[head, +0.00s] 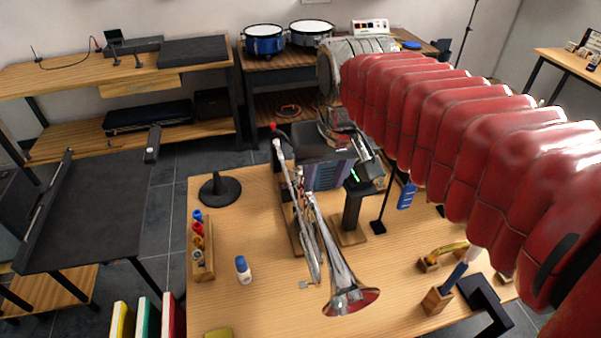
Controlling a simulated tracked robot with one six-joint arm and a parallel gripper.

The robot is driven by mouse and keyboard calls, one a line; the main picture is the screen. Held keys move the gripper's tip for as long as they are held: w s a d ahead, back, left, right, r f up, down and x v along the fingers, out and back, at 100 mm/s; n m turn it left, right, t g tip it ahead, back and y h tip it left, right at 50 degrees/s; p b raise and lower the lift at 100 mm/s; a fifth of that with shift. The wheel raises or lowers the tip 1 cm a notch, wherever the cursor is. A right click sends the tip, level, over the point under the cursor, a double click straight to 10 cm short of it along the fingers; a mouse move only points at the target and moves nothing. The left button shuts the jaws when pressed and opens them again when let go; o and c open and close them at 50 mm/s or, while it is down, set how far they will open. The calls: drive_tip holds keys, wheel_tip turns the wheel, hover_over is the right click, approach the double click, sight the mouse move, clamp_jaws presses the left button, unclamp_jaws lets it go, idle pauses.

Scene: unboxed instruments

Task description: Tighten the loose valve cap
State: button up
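My arm, in a red padded sleeve, comes in from the right and bends down behind the trumpet. My gripper (326,172) seems to be at the dark and grey parts near the trumpet's back half. Its fingertips are not clear, and I cannot tell whether it touches the trumpet.
A wooden rack (205,262) with small coloured items, a white bottle with a blue cap (243,270) and a black round stand (219,189) are on the left. A wooden block (436,301) and black bracket (487,302) stand front right.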

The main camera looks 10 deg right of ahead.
drive_tip(key=w+f+m+g, duration=0.1)
drive_tip(key=w+g, duration=0.2)
drive_tip(key=w, duration=1.4)
drive_tip(key=shift+f+g, duration=0.2)
drive_tip(key=shift+g, duration=0.1)
drive_tip(key=shift+w+d, duration=0.1)
wheel_tip(320, 180, down, 14)
drive_tip(key=shift+r, duration=0.1)
idle(0.4)
drive_tip(key=shift+c, duration=0.4)
clamp_jaws()
